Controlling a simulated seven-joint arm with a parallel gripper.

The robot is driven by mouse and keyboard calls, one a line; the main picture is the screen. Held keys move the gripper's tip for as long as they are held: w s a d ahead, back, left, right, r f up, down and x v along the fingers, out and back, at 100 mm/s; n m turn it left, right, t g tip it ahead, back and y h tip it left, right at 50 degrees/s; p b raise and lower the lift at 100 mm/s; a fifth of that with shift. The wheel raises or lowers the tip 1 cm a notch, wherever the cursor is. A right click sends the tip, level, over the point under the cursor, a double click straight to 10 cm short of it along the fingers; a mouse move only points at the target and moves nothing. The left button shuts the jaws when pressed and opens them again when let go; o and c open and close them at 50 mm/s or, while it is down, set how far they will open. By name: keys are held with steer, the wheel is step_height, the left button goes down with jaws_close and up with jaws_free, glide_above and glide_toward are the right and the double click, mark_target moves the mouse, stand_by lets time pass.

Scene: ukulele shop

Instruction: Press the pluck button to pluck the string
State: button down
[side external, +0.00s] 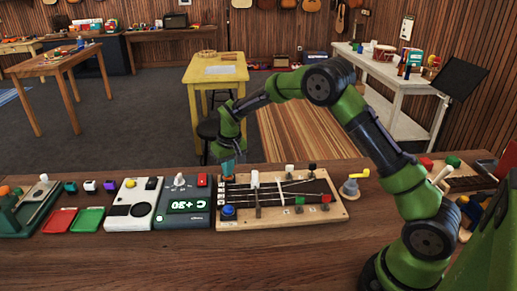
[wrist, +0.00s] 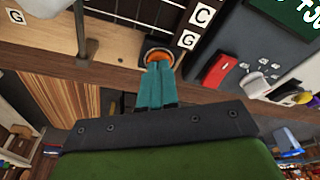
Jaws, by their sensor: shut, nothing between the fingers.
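A wooden string board (side external: 285,216) lies on the bench, with dark strings, several colored pegs and small letter tiles. A round orange button (wrist: 159,53) with a dark rim sits at the board's edge in the wrist view, beside tiles marked C and G. A blue button (side external: 228,211) is at the board's front left corner. No label names either as the pluck button. My gripper (side external: 228,172) points down at the board's back left corner. Its teal fingers (wrist: 158,66) are shut and empty, tips overlapping the orange button; I cannot tell whether they touch it.
A tuner box (side external: 184,220) with a lit display stands close at the board's left, with a white box (side external: 131,208) beyond it. A small round stand with a yellow lever (side external: 352,184) is at the right. The bench front (side external: 150,262) is clear.

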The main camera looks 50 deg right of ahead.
steer(key=w+v, duration=0.1)
steer(key=v, duration=0.6)
steer(key=shift+w+d+r, duration=0.2)
steer(key=shift+w+r, duration=0.05)
steer(key=shift+r, duration=0.05)
stand_by(0.7)
steer(key=s+a+r+t+y, duration=0.1)
steer(key=s+r, duration=0.3)
steer(key=s, duration=0.6)
steer(key=s+a+r+t, duration=0.2)
steer(key=s+a+r, duration=0.1)
steer(key=s, duration=0.7)
steer(key=s+a+r+m+t+y, duration=0.1)
steer(key=s+a+r, duration=0.2)
steer(key=s, duration=0.8)
step_height(320, 180, up, 3)
steer(key=shift+f+t+y, duration=0.15)
steer(key=shift+t+y, duration=0.15)
steer(key=shift+t, duration=0.1)
